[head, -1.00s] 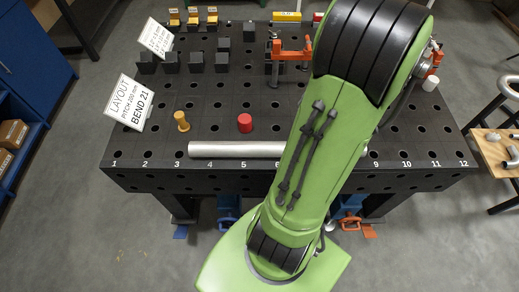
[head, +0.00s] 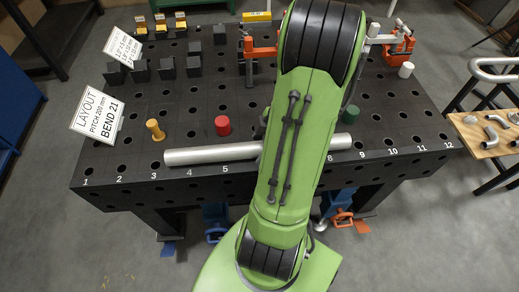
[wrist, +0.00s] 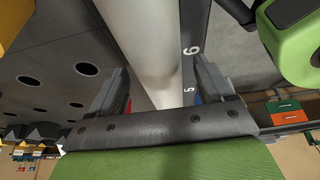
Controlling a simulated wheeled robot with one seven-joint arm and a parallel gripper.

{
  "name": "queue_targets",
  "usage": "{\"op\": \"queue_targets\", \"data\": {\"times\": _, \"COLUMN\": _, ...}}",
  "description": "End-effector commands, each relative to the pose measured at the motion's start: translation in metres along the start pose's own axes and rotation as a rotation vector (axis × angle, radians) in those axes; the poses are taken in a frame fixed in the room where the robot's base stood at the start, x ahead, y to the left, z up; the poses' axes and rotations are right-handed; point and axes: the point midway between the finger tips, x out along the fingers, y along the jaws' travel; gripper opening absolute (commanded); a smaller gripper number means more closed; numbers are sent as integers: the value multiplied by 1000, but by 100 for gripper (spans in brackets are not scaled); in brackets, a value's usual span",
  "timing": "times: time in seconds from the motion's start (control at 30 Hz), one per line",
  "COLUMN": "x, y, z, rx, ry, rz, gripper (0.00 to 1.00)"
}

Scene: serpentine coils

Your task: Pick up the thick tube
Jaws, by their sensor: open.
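The thick tube (head: 212,153) is pale, smooth metal. It lies along the front edge of the black perforated table, with its middle hidden behind my green arm in the head view. In the wrist view the tube (wrist: 148,40) runs from the top down between the two grey fingers of my gripper (wrist: 160,82). The fingers are apart, one on each side of it. I cannot tell whether either touches it. The head view hides the gripper behind my arm.
On the table (head: 110,168) a yellow peg (head: 155,130), a red cylinder (head: 223,126) and a green cylinder (head: 350,113) stand behind the tube. Black blocks (head: 166,68) and an orange clamp (head: 262,50) are farther back. A wooden side table (head: 480,140) with pipe bends stands at right.

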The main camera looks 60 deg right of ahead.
Motion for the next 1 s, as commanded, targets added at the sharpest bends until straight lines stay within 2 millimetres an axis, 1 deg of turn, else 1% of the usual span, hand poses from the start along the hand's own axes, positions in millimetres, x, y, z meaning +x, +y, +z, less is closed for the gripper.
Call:
{"op": "queue_targets", "data": {"times": 0.1, "x": -1, "y": 0, "z": 0, "rx": 0, "ry": 0, "rz": 1, "gripper": 80}}
{"op": "queue_targets", "data": {"times": 0.17, "x": -1, "y": 0, "z": 0, "rx": 0, "ry": 0, "rz": 1, "gripper": 71}}
{"op": "queue_targets", "data": {"times": 0.6, "x": -2, "y": 0, "z": 0, "rx": 0, "ry": 0, "rz": 1, "gripper": 4}}
{"op": "queue_targets", "data": {"times": 0.63, "x": -2, "y": 0, "z": 0, "rx": 0, "ry": 0, "rz": 1, "gripper": 0}}
{"op": "queue_targets", "data": {"times": 1.0, "x": -3, "y": 1, "z": -1, "rx": -2, "ry": 1, "rz": 3, "gripper": 0}}
